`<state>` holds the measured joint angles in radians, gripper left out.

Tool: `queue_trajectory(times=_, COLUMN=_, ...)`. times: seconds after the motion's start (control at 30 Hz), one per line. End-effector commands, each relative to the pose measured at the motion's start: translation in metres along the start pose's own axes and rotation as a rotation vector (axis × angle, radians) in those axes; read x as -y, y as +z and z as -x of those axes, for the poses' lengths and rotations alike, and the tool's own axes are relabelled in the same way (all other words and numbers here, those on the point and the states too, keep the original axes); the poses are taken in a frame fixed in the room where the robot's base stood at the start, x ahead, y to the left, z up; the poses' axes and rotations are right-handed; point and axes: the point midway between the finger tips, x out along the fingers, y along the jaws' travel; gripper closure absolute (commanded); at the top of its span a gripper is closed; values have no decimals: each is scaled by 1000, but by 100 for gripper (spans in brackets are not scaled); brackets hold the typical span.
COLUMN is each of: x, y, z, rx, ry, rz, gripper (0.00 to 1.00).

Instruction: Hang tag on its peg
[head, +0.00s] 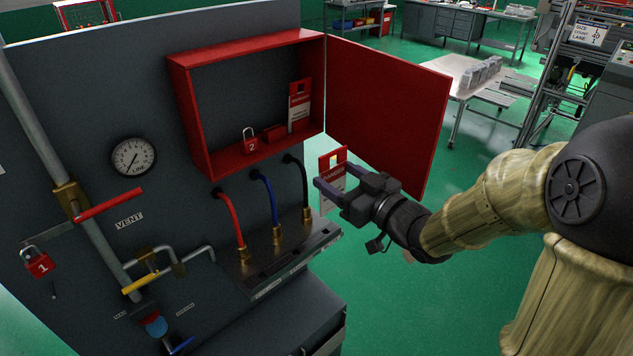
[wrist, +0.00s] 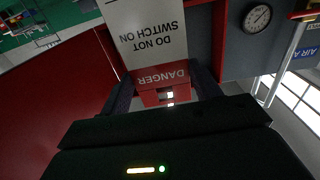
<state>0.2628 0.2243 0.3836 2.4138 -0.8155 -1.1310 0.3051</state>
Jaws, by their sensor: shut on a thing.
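My gripper (head: 340,180) is shut on a red and white danger tag (head: 331,163) in front of the panel, to the right of the hoses. In the wrist view, the tag (wrist: 152,35) reads "DANGER" and "DO NOT SWITCH ON", upside down, with its red end between the fingers (wrist: 165,92). A second similar tag (head: 299,105) stands in the red box. A small dark pin-like thing (head: 53,291) shows on the panel below the red padlock marked 1 (head: 39,262); I cannot tell whether it is the peg.
The open red box (head: 245,161) holds a padlock marked 2 (head: 251,142). Its red door (head: 385,115) swings out above and behind my gripper. Red, blue and black hoses (head: 266,200), a gauge (head: 134,157), pipes and a red-handled valve (head: 108,204) project from the panel.

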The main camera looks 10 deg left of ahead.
Motion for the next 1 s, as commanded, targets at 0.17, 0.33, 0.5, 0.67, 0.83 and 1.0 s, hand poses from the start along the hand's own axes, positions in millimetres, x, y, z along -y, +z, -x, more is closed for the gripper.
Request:
queue_trajectory(times=0.17, x=-24, y=30, z=-3, rx=0, ry=28, rz=-10, gripper=62)
queue_trajectory(times=0.33, x=-52, y=70, z=-2, rx=-5, ry=74, rz=-13, gripper=62)
queue_trajectory(times=0.5, x=-78, y=112, z=3, rx=-10, ry=138, rz=-14, gripper=62)
queue_trajectory(times=0.67, x=-100, y=153, z=12, rx=-16, ry=214, rz=-16, gripper=62)
queue_trajectory(times=0.83, x=-118, y=196, z=24, rx=-22, ry=306, rz=-16, gripper=62)
queue_trajectory(times=1.0, x=-132, y=237, z=38, rx=-25, ry=405, rz=-15, gripper=62)
